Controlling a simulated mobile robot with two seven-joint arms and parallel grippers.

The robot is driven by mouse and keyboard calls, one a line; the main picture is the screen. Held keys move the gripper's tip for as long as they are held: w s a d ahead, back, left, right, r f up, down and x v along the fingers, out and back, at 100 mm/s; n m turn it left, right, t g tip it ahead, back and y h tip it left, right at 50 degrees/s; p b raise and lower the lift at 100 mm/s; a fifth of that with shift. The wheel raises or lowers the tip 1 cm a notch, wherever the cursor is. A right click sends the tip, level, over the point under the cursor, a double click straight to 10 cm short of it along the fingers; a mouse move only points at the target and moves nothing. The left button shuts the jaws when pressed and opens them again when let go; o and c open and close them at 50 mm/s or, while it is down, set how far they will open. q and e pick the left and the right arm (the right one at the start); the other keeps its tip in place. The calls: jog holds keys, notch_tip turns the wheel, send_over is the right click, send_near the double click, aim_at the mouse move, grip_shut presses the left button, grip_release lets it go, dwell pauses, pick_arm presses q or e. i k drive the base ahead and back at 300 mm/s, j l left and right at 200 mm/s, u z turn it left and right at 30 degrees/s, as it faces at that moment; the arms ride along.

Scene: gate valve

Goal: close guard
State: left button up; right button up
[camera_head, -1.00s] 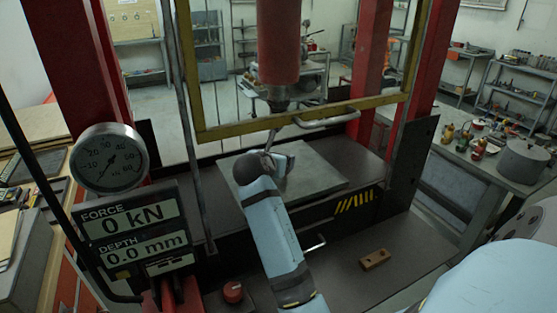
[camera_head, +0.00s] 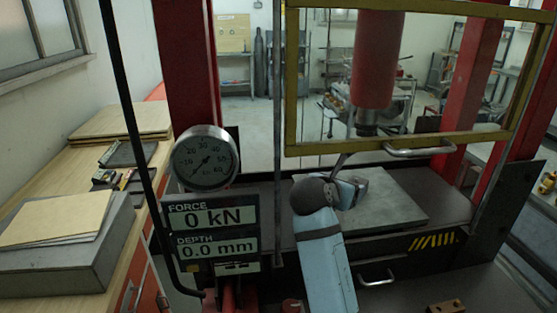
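The guard is a yellow-edged frame (camera_head: 290,84) on the front of the press. Its lower bar hangs above the press bed, leaving an open gap. A grey bar handle (camera_head: 425,149) is fixed to that lower bar. My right arm comes up from the bottom middle. Its gripper (camera_head: 349,185) is in front of the bed, below and left of the handle. A thin grey piece rises from near the gripper towards the bar; I cannot tell whether it touches. The fingers are too small and covered to judge. My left gripper is out of view.
A red press ram (camera_head: 377,62) hangs behind the guard over a grey plate (camera_head: 395,205). A round gauge (camera_head: 206,158) and force display (camera_head: 211,224) stand at the left, reading 0 kN and 0.0 mm. A wooden block (camera_head: 446,306) lies at the front right.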

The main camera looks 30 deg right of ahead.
aim_at(389, 144)
jog(key=k, duration=1.5)
